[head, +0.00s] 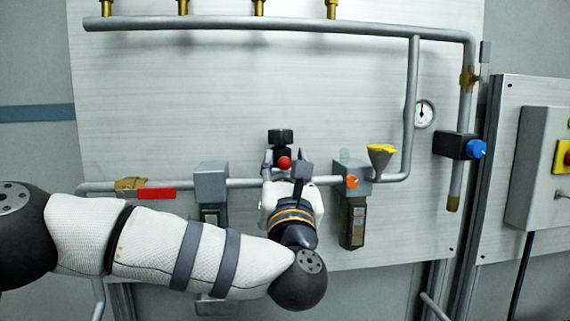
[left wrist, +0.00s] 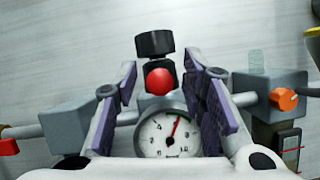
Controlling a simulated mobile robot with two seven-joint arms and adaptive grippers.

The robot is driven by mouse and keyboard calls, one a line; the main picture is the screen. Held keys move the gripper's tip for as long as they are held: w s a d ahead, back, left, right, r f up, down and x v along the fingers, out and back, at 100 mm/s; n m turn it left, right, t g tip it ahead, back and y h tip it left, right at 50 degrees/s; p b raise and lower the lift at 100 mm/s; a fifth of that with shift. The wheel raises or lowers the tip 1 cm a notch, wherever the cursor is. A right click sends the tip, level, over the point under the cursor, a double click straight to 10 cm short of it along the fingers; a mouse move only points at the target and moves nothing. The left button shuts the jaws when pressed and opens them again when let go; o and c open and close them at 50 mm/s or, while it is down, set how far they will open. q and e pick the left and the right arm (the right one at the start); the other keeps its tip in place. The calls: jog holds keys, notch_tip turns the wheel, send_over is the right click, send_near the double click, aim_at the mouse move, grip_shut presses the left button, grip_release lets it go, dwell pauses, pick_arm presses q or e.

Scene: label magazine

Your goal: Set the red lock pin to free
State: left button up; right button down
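The red lock pin shows as a round red knob (head: 284,163) on a dark fitting on the pipe, below a black cap (head: 281,136). In the left wrist view the red knob (left wrist: 160,82) sits between the fingertips in the picture. My left gripper (head: 284,158) is in front of it, with its fingers on either side. In the left wrist view the gripper (left wrist: 160,70) is open, with gaps between both pads and the knob. I cannot tell how deep the knob lies between the pads. My right gripper is not in view.
A round gauge (left wrist: 166,134) sits below the knob. Along the pipe are a red lever (head: 150,194), grey blocks (head: 210,183), an orange knob (head: 352,182) and a yellow funnel (head: 381,152). A blue knob (head: 476,149) is further right.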

pick_arm(q)
jog(key=v, duration=1.2)
jog(key=shift+f, duration=0.1)
